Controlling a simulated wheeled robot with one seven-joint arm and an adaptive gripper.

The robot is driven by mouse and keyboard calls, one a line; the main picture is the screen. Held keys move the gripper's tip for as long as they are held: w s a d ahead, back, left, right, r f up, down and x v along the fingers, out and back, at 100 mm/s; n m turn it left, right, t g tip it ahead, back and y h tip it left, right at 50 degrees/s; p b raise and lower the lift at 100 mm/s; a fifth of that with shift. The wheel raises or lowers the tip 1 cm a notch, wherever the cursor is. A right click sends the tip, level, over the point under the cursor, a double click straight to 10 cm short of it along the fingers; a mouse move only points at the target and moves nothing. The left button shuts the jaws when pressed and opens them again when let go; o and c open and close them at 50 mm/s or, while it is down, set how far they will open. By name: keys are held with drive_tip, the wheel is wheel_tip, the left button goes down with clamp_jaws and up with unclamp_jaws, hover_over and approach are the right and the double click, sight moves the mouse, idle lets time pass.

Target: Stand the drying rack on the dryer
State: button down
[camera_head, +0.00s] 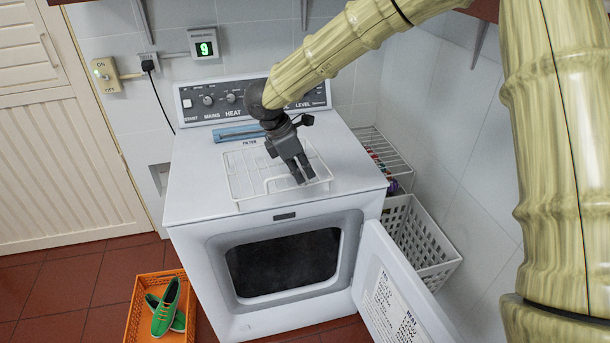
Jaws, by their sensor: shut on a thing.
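The white wire drying rack (247,181) is over the top of the white dryer (192,198), near its front middle. It looks level and close to the top, but I cannot tell if it touches. My gripper (302,178) points down at the rack's right part and is shut on its wire. The fingers hide a little of the rack. The dryer's door (385,290) hangs open to the front right, and its drum opening (284,262) is dark.
A blue filter piece (238,133) lies at the back of the dryer top. An orange crate (134,318) with green shoes (167,308) stands on the floor at left. A white basket (425,240) and a wire shelf (383,150) are at right, by the wall.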

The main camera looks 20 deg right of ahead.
drive_tip(key=shift+w+p, duration=0.65)
drive_tip(key=shift+w, duration=3.45)
drive_tip(key=shift+f+b, duration=1.25)
drive_tip(key=shift+f, duration=1)
drive_tip(key=c, duration=1.5)
unclamp_jaws()
drive_tip(key=v, duration=1.2)
drive_tip(key=shift+d, duration=0.15)
